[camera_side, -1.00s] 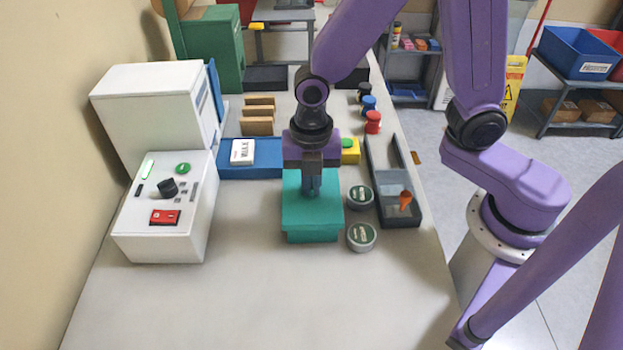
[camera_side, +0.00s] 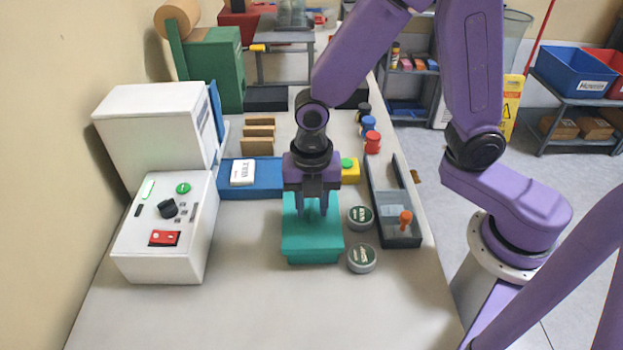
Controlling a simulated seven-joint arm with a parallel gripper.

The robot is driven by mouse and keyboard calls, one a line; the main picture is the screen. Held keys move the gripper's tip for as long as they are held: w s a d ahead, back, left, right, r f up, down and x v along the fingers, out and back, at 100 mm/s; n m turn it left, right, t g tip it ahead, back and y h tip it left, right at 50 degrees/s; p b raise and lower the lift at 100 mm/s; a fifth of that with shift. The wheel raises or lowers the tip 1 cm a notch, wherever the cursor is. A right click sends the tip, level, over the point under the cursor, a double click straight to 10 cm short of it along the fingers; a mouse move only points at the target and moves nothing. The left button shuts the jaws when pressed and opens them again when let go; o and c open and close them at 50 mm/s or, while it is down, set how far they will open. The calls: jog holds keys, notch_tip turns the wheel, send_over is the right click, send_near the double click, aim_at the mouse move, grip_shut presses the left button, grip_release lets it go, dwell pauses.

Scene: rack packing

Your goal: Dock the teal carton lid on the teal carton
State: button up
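The teal carton (camera_side: 313,257) stands on the table in front of my gripper, with the teal lid (camera_side: 312,239) on top of it. The lid looks level and covers the carton's top; I cannot tell whether it is fully pressed down. My gripper (camera_side: 313,211) is just above the middle of the lid, pointing down. Its two fingers are spread apart, with teal showing between them. The far part of the lid is partly hidden behind the fingers.
Two round tins (camera_side: 361,258) stand close to the carton's right. A grey tray (camera_side: 403,236) with an orange-handled item lies beyond them. A blue tray (camera_side: 265,182) with a white box is behind left. A white control box (camera_side: 165,250) stands left. The front table is clear.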

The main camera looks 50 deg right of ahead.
aim_at(311, 208)
notch_tip(311, 208, up, 12)
jog(key=s+d+f+m, duration=0.3)
jog(key=s+d+m, duration=0.9)
jog(key=s+m, duration=0.2)
jog(key=shift+s+d+m, duration=0.3)
jog(key=shift+s+d, duration=0.1)
jog(key=shift+s, duration=0.35)
